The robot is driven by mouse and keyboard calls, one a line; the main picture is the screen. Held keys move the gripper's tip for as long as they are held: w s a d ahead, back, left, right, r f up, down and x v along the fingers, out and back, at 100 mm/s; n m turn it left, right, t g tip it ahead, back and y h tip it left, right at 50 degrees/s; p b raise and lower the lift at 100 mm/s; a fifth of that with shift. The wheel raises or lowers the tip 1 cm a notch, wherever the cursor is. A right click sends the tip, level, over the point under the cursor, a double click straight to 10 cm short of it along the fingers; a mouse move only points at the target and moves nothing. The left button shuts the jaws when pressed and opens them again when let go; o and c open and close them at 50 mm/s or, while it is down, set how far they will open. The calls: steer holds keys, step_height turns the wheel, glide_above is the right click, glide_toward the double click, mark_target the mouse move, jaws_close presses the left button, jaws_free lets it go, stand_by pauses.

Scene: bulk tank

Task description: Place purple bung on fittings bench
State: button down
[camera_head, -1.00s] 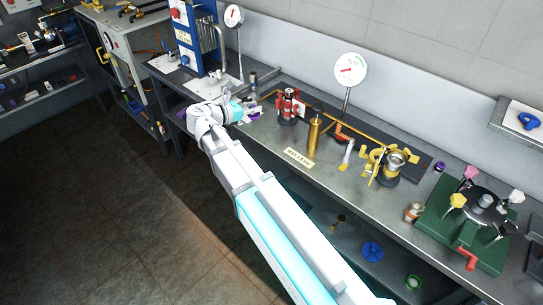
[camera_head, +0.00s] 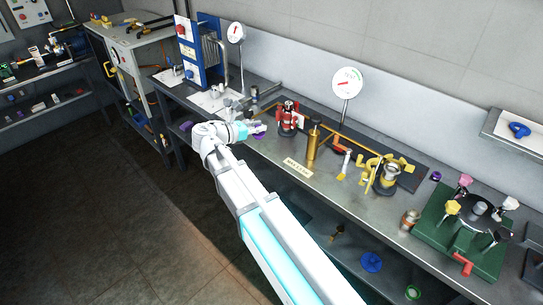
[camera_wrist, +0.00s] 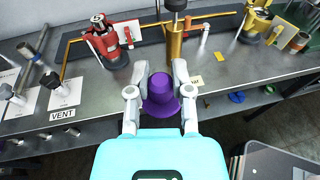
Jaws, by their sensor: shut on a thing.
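The purple bung (camera_wrist: 161,95), a flanged, slightly tapered plug, is between the fingers of my gripper (camera_wrist: 160,92) in the wrist view. My gripper is shut on it, with one finger on each side. In the head view my gripper (camera_head: 254,131) is over the front part of the long grey metal bench (camera_head: 262,153), left of the red valve, and the bung (camera_head: 259,136) shows only as a small purple patch. I cannot tell whether the bung touches the bench top. No label that I can read names a fittings bench.
A red valve (camera_head: 288,119), a brass cylinder (camera_head: 312,143) and a yellow fitting (camera_head: 384,175) stand along the bench. A green base with coloured knobs (camera_head: 440,235) is at the right. A VENT label (camera_wrist: 63,114) lies left of my gripper. Bare metal lies around the bung.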

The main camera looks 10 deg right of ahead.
steer(key=s+d+f+b, duration=0.3)
steer(key=d+f+b, duration=0.2)
steer(key=d, duration=0.2)
steer(key=shift+s+d+f, duration=0.15)
steer(key=shift+d+f, duration=0.1)
steer(key=shift+w+d+f+b, duration=0.15)
steer(key=shift+w+f+b, duration=1.4)
steer(key=shift+w, duration=0.65)
steer(key=shift+w+d+f+b, duration=0.2)
steer(key=shift+w+f+b, duration=1.3)
steer(key=shift+w, duration=0.7)
steer(key=shift+w+d+f+b, duration=0.15)
steer(key=shift+w+f+b, duration=1.4)
steer(key=shift+w, duration=0.65)
steer(key=shift+r, duration=0.15)
